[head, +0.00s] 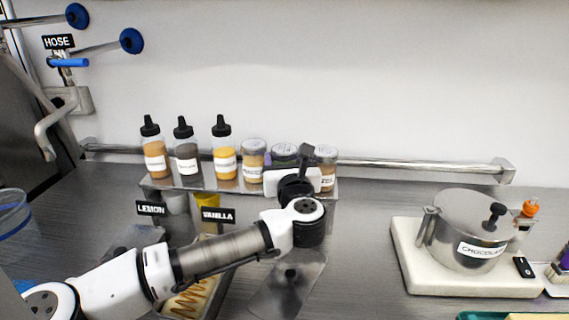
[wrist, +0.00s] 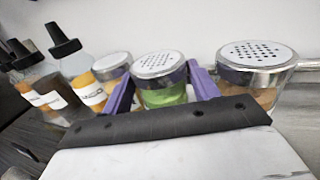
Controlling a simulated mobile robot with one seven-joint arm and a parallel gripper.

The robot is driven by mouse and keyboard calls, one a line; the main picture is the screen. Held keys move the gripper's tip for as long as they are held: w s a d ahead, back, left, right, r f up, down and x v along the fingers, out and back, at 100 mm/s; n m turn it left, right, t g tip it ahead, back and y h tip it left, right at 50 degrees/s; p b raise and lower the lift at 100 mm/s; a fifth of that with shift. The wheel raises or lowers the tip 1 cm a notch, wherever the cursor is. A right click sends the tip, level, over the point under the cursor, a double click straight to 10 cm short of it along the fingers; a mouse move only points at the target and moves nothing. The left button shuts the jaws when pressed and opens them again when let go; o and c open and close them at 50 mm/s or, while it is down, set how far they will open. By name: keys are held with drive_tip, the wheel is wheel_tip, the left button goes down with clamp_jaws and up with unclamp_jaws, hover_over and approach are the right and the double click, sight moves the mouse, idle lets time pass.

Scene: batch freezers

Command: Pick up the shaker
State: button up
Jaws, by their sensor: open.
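A shaker with green contents (wrist: 165,97) and a perforated metal lid stands between the two purple fingers of my gripper (wrist: 161,88) in the wrist view. The gripper is open, one finger on each side of it; I cannot tell whether they touch the glass. In the head view, the lid of this middle shaker (head: 285,149) shows above my gripper (head: 293,180), which hides most of its body. A second shaker (head: 326,157) with tan contents stands to its right, also in the wrist view (wrist: 258,62). Another jar (head: 253,162) stands to its left.
Several squeeze bottles with black caps (head: 187,152) stand left on the same rack (head: 160,184). A metal rail (head: 420,164) runs along the wall behind. A pot marked chocolate (head: 468,238) sits on a white base at right. Counter between rack and pot is clear.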

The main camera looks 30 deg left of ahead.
drive_tip(key=c, duration=0.6)
drive_tip(key=shift+c, duration=0.2)
wheel_tip(320, 180, up, 18)
drive_tip(key=b, duration=0.1)
drive_tip(key=shift+b, duration=0.4)
drive_tip(key=o, duration=0.3)
drive_tip(key=c, duration=0.3)
drive_tip(key=shift+d, duration=0.1)
drive_tip(key=shift+d, duration=0.1)
